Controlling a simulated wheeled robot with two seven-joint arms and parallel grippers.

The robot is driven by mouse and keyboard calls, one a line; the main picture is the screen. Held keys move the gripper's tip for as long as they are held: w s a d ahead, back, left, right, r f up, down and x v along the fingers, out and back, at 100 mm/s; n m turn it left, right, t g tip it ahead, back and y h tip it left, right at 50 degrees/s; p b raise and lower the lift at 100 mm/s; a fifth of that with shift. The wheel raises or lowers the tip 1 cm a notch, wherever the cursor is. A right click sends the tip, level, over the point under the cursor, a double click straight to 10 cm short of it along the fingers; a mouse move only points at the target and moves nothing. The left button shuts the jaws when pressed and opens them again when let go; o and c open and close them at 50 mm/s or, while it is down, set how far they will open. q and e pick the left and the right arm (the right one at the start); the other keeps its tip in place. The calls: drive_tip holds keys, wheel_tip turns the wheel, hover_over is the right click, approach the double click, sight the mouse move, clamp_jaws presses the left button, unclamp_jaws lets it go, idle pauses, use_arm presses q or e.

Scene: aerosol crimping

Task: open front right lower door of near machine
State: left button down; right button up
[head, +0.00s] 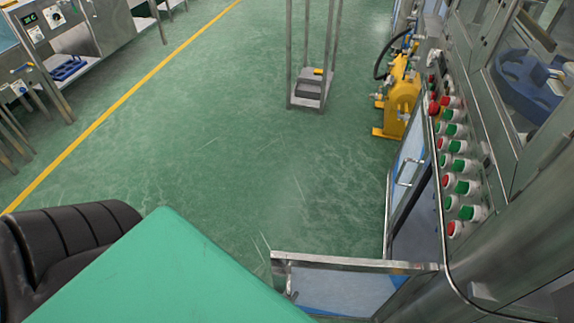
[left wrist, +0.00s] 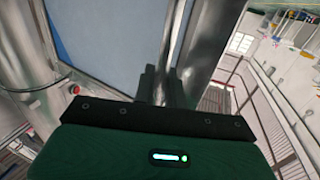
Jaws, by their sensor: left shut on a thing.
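The near machine (head: 500,185) stands along the right side of the head view. A lower door (head: 345,285) with a metal frame and blue-grey panel sticks out from its front into the room, standing open. My left arm's green body (head: 170,270) covers the lower left, beside this door's free end, and hides its gripper's fingers there. In the left wrist view the dark fingers (left wrist: 160,82) are close together beside the door's panel (left wrist: 105,40). They are shut on the door's handle, which is mostly hidden. My right gripper is in neither view.
A second lower door (head: 408,165) with a bar handle is beyond the first. Red and green buttons (head: 458,165) line the machine above. A yellow device (head: 402,95) and a metal stand (head: 310,90) are farther back. The green floor (head: 220,150) is clear in the middle.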

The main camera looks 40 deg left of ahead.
use_arm(q)
drive_tip(key=shift+d, duration=0.15)
drive_tip(key=c, duration=1.5)
unclamp_jaws()
drive_tip(key=shift+w, duration=0.1)
drive_tip(key=shift+c, duration=0.2)
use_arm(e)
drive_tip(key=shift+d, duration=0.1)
use_arm(q)
drive_tip(key=s, duration=1.3)
drive_tip(key=shift+s+d, duration=0.4)
drive_tip(key=shift+d, duration=0.05)
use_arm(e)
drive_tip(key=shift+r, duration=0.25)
